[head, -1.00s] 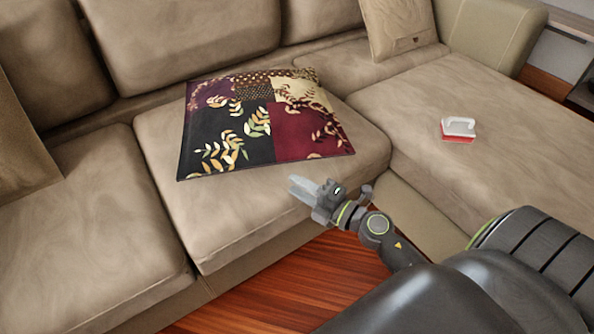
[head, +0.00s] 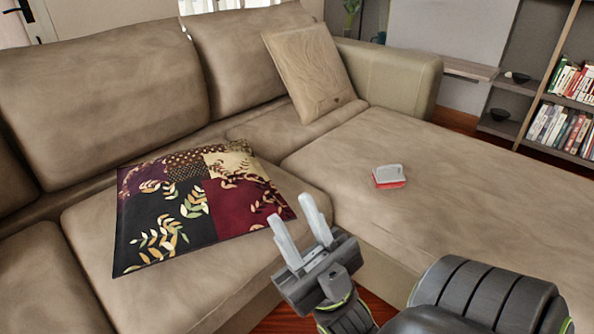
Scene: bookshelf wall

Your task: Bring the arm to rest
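My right gripper (head: 298,222) is in the lower middle of the head view, raised in front of the sofa's front edge. Its two pale fingers are apart with nothing between them, so it is open and empty. My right arm comes in from the lower right. My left gripper is not in view.
The beige sofa (head: 480,200) fills most of the view. A patterned cushion (head: 200,205) lies flat on its seat, and a red and white brush (head: 389,176) sits on the right section. A beige pillow (head: 308,72) leans at the back. A bookshelf (head: 565,110) stands far right.

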